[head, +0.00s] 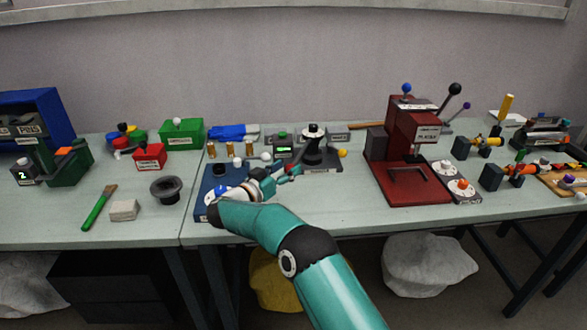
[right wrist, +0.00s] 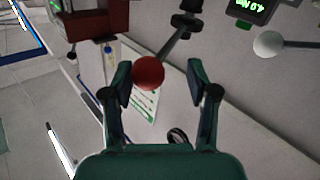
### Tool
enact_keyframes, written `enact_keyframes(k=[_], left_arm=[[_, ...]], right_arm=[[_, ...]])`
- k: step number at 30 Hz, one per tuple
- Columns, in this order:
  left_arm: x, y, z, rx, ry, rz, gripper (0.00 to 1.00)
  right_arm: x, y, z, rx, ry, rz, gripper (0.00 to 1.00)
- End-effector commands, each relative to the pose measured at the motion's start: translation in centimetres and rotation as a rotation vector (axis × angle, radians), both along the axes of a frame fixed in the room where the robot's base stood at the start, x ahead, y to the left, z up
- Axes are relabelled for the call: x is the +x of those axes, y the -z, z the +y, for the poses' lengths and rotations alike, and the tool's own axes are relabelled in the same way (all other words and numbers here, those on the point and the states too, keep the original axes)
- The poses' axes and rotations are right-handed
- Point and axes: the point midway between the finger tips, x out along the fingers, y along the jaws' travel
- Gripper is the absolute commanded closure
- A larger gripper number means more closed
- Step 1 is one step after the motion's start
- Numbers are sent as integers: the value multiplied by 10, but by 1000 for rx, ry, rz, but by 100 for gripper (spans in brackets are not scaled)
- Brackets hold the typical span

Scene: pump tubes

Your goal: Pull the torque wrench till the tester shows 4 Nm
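In the right wrist view, a red ball knob (right wrist: 148,72) ends a dark grey bar, which looks like the torque wrench (right wrist: 176,42). The bar runs up to a black round fitting (right wrist: 186,22). My right gripper (right wrist: 157,76) is open, with one finger on each side of the ball in the picture and gaps visible; I cannot tell the depth. In the head view my right gripper (head: 291,173) is at the tester (head: 312,150) and hides part of the wrench. The tester's green display (head: 284,149) is too small to read; in the wrist view it is upside down and cut off (right wrist: 248,6). My left gripper is out of view.
A red press (head: 403,145) stands right of the tester. A blue board (head: 207,190) lies left of my right gripper. A white ball knob (right wrist: 268,43) on a rod sits near the display. Green (head: 182,131) and red (head: 150,157) boxes stand further left.

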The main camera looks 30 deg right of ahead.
Motion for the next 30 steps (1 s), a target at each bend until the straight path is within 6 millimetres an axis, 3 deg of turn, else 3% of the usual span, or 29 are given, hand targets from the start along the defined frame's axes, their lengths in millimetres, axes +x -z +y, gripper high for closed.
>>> enact_keyframes(k=[8, 13, 30], left_arm=[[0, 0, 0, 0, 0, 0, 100], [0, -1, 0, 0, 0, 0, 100], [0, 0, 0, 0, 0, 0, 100]], right_arm=[[-1, 0, -1, 0, 3, 0, 41], [-5, 0, 9, 1, 2, 0, 41], [-46, 1, 99, -1, 2, 1, 41]])
